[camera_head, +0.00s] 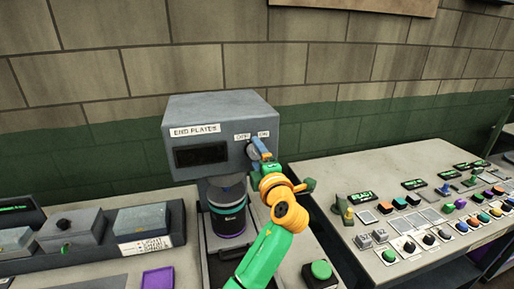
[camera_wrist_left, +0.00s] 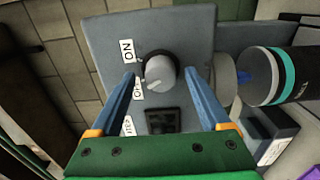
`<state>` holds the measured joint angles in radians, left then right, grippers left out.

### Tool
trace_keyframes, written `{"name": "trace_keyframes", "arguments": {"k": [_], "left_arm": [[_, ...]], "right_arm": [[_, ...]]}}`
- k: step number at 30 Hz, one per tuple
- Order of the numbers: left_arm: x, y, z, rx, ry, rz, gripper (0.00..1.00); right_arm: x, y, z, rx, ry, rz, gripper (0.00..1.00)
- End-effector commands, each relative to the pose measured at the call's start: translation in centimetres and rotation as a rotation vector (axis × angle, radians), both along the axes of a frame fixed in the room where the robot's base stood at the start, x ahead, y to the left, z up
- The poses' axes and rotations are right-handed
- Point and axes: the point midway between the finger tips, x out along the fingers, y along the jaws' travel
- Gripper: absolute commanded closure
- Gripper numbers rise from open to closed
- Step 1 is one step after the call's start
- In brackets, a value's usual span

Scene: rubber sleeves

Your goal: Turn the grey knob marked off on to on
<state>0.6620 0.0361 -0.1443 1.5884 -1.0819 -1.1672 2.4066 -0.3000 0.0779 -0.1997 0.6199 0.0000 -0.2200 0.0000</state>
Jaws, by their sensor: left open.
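The grey knob (camera_wrist_left: 159,70) sits on the face of a grey box (camera_head: 222,108) labelled END PLATES. In the left wrist view the knob's light ridge slants to the lower left, toward the OFF label (camera_wrist_left: 138,89); the ON label (camera_wrist_left: 127,51) is above that. My left gripper (camera_wrist_left: 159,76) is open, with one blue finger on each side of the knob; I cannot tell whether they touch it. In the head view my left gripper (camera_head: 255,150) is at the box's right front and largely hides the knob. My right gripper is not in view.
A dark cylinder (camera_head: 227,213) with coloured bands stands under the box. A console (camera_head: 395,195) with many buttons is at the right, and grey boxes (camera_head: 72,228) are at the left. A green button (camera_head: 320,270) is near the front.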

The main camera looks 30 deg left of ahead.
Motion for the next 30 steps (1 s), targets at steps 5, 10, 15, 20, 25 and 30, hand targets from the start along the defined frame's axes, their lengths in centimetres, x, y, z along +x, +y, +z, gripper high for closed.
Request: {"name": "trace_keyframes", "arguments": {"k": [5,10,15,20,25,30], "left_arm": [[0.3,0.3,-0.1,-0.001,0.000,-0.001,0.20],[0.2,0.3,-0.2,-0.002,0.001,-0.001,0.42],[0.2,0.3,-0.2,0.000,0.001,-0.001,0.87],[0.2,0.3,-0.2,0.001,0.003,-0.001,1.00],[0.2,0.3,-0.3,0.019,0.024,0.000,1.00],[0.2,0.3,-0.6,0.075,0.087,-0.001,1.00]], "right_arm": [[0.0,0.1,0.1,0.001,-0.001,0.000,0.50],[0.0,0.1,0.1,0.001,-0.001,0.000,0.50],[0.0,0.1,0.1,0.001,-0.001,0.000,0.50],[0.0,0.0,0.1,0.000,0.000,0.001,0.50],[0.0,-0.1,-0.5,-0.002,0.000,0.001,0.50],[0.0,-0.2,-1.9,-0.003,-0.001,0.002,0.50]]}}
